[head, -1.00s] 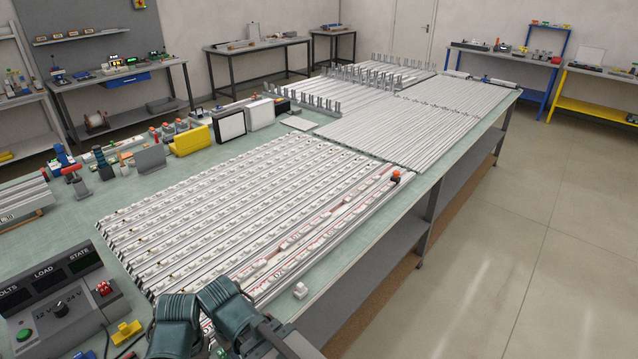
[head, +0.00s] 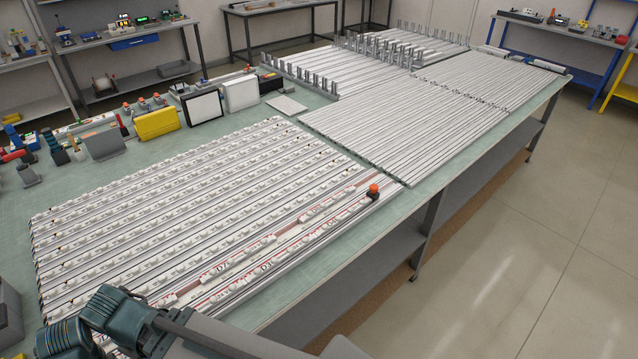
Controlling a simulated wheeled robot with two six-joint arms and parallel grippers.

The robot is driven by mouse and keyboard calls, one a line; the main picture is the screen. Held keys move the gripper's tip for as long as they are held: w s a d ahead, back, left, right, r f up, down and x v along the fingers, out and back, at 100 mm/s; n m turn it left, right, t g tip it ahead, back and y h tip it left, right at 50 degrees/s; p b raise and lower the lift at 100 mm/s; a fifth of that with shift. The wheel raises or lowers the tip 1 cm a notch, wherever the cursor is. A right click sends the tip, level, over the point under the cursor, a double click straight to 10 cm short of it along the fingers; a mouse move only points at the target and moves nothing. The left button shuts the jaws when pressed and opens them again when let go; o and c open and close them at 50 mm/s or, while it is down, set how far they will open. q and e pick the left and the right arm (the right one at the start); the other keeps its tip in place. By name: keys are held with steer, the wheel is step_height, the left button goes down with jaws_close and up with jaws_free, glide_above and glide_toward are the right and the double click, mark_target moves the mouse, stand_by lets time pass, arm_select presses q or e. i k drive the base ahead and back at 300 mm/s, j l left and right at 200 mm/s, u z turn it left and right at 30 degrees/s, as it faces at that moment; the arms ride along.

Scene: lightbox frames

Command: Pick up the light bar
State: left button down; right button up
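Rows of long white light bars with small white blocks along them (head: 200,185) lie side by side on the near part of the green bench top (head: 215,150). Strips with red marks and lettered white pieces (head: 265,255) lie at the near right edge of these rows. Plain long bars (head: 420,115) fill the middle of the bench. I cannot tell which one is the task's light bar. Teal joints and a dark link of my own arm cross the bottom left of the head view and cover the near corner of the rows. Neither gripper's fingers show.
An orange-topped dark knob (head: 373,190) stands at the far right end of the near rows. Upright metal posts (head: 300,82) stand behind them. A yellow box (head: 157,122) and a black-framed panel (head: 203,107) stand along the left edge. Floor (head: 500,260) right of the bench is clear.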

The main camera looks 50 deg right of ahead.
mark_target(311, 213)
steer(key=l, duration=0.65)
steer(key=k+l, duration=0.15)
steer(key=l, duration=0.45)
steer(key=l+u, duration=0.1)
steer(key=l, duration=0.55)
steer(key=k+l, duration=0.15)
steer(key=l, duration=0.5)
steer(key=k+l+u, duration=0.1)
steer(key=l, duration=0.5)
